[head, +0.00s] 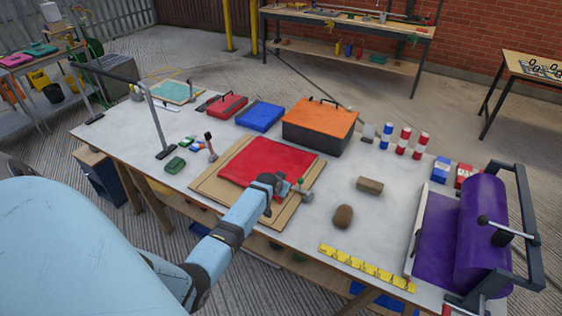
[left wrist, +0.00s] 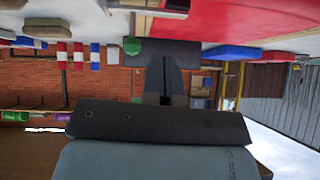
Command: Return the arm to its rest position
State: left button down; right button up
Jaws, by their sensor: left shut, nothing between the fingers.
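My left arm (head: 225,240) is pale blue with dark joints and comes in from the lower left of the head view. It reaches out over the front of the worktable (head: 225,152). Its gripper (head: 283,188) is over the right part of a red sheet (head: 262,160) that lies on a tan board (head: 208,183). In the left wrist view, which looks upside down, the gripper's dark fingers (left wrist: 166,74) are together with nothing between them. A small grey and green item (head: 302,191) is close to the fingertips; I cannot tell if they touch. My right gripper is not in view.
Right of the gripper lie a brown lump (head: 343,216), a tan block (head: 369,185) and a yellow strip (head: 366,268). A purple roller machine (head: 483,236) stands far right. An orange-topped box (head: 319,124), a blue case (head: 260,116) and striped cylinders (head: 403,141) stand behind.

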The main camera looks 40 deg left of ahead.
pick_arm(q)
jog(key=shift+f, duration=0.1)
dwell(0.3)
jog(key=s+d+f, duration=0.1)
jog(key=s+d, duration=0.1)
jog(key=s, duration=0.1)
jog(key=s+d+f+m, duration=0.1)
jog(key=s+d, duration=0.2)
jog(key=s+d+f+m, duration=0.1)
jog(key=s+d, duration=0.2)
jog(key=shift+d+t+h, duration=0.2)
jog(key=shift+t+h, duration=0.1)
jog(key=shift+t, duration=0.1)
jog(key=s+d+r+m+h, duration=0.1)
jog(key=s+d+r+h, duration=0.1)
jog(key=s+d, duration=1)
jog(key=s+d+r+m+t+h, duration=0.1)
jog(key=s+d+r+m+h, duration=0.1)
jog(key=s+d, duration=1)
notch_tip(320, 180, up, 2)
jog(key=shift+d+t+h, duration=0.15)
jog(key=shift+t+h, duration=0.15)
jog(key=shift+h, duration=0.3)
